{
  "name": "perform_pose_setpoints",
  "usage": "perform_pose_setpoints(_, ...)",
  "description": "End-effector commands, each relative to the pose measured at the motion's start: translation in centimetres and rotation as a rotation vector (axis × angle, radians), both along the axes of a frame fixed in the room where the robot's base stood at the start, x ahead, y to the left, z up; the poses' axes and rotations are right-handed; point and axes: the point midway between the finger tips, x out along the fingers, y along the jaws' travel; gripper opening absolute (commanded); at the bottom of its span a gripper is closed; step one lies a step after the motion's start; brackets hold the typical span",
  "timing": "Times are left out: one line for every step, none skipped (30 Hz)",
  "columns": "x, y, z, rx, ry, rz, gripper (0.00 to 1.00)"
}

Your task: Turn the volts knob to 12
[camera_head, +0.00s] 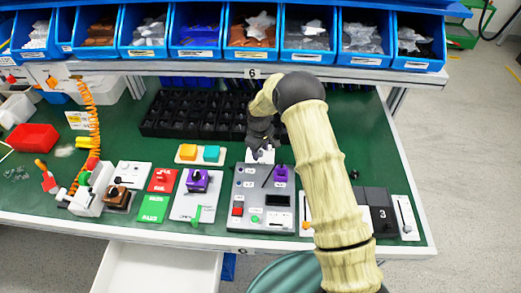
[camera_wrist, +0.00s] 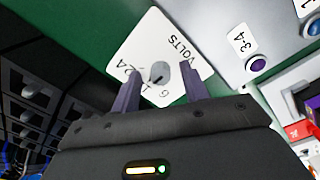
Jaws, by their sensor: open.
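The volts knob (camera_wrist: 160,70) is a small grey round knob on a white plate (camera_wrist: 137,46) in the wrist view. The plate bears the word VOLTS and a 6; other markings are partly hidden by my gripper. A dark mark shows on the knob, but its exact setting is unclear. My gripper (camera_wrist: 161,78) is open, with one dark finger on each side of the knob in the picture. I cannot tell whether they touch it. In the head view my gripper (camera_head: 262,148) hangs over the white plate (camera_head: 250,157) and hides the knob.
A black compartment tray (camera_head: 180,112) lies behind. Blue bins (camera_head: 250,54) line the shelf above. Other switch modules (camera_head: 155,207) sit to the left on the green table.

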Motion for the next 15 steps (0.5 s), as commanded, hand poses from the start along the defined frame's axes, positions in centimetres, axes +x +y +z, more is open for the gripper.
perform_pose_setpoints(0.0, 0.0, 0.1, 0.0, 0.0, 0.0, 0.45)
perform_pose_setpoints(0.0, 0.0, 0.2, 0.0, 0.0, 0.0, 0.45)
perform_pose_setpoints(0.0, 0.1, 0.4, 0.001, -0.001, 0.0, 0.45)
perform_pose_setpoints(0.0, 0.1, 0.6, 0.001, -0.002, 0.0, 0.45)
perform_pose_setpoints(0.0, 0.1, 0.8, 0.001, -0.002, 0.0, 0.45)
perform_pose_setpoints(0.0, 0.1, 1.2, 0.002, -0.001, 0.0, 0.45)
perform_pose_setpoints(0.0, 0.1, 1.6, 0.002, -0.001, 0.0, 0.45)
perform_pose_setpoints(0.0, 0.1, 2.1, 0.001, -0.002, 0.0, 0.45)
perform_pose_setpoints(0.0, 0.1, 2.7, 0.002, -0.003, 0.0, 0.45)
perform_pose_setpoints(0.0, 0.1, 3.3, 0.002, -0.004, 0.0, 0.45)
perform_pose_setpoints(0.0, 0.1, 3.8, 0.002, -0.004, 0.0, 0.45)
perform_pose_setpoints(0.0, 0.2, 4.6, 0.002, -0.004, 0.0, 0.45)
perform_pose_setpoints(0.0, 0.2, 5.2, 0.002, -0.004, 0.0, 0.45)
perform_pose_setpoints(-0.1, 0.2, 5.8, 0.001, -0.003, 0.0, 0.45)
perform_pose_setpoints(-0.1, 0.2, 6.6, 0.002, -0.004, -0.001, 0.45)
